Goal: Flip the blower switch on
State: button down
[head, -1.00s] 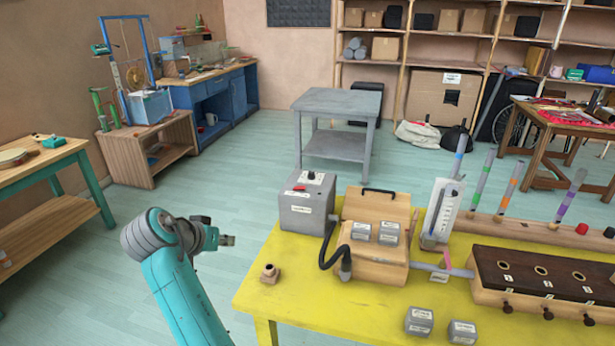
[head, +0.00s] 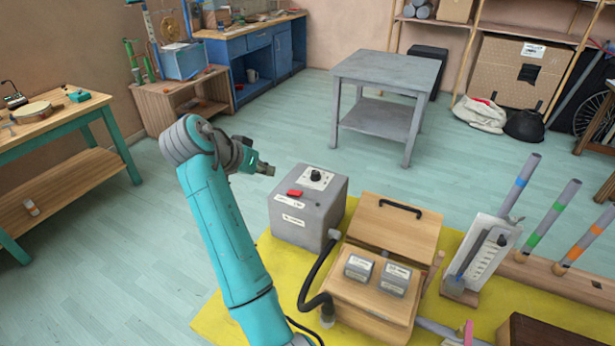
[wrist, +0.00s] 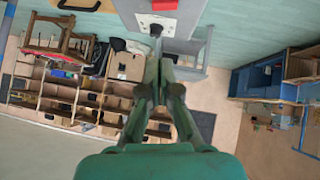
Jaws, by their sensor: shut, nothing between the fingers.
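The blower is a grey box (head: 328,222) at the far left corner of the yellow table in the head view. A red switch (head: 295,193) and a black knob (head: 316,175) are on its top, with white labels. My gripper (head: 268,170) is shut and empty. In the head view it appears just left of and above the red switch; I cannot tell the exact gap. The switch position is too small to read.
A black hose (head: 312,272) runs from the box to a wooden chest (head: 398,230) on the yellow table (head: 225,318). An upright gauge board (head: 488,255) and coloured-banded tubes (head: 520,185) stand to the right. A grey side table (head: 385,70) stands behind. Floor left of the table is clear.

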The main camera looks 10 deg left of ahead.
jog(key=shift+w+d, duration=0.2)
jog(key=shift+w, duration=0.1)
send_over(300, 191)
jog(key=s+a, duration=0.2)
jog(key=a, duration=0.1)
jog(key=f, duration=0.6)
jog(key=shift+d+f, duration=0.25)
jog(key=shift+f, duration=0.05)
jog(key=shift+d+f, duration=0.25)
jog(key=shift+f, duration=0.95)
jog(key=shift+d+f, duration=0.2)
jog(key=shift+f, duration=0.7)
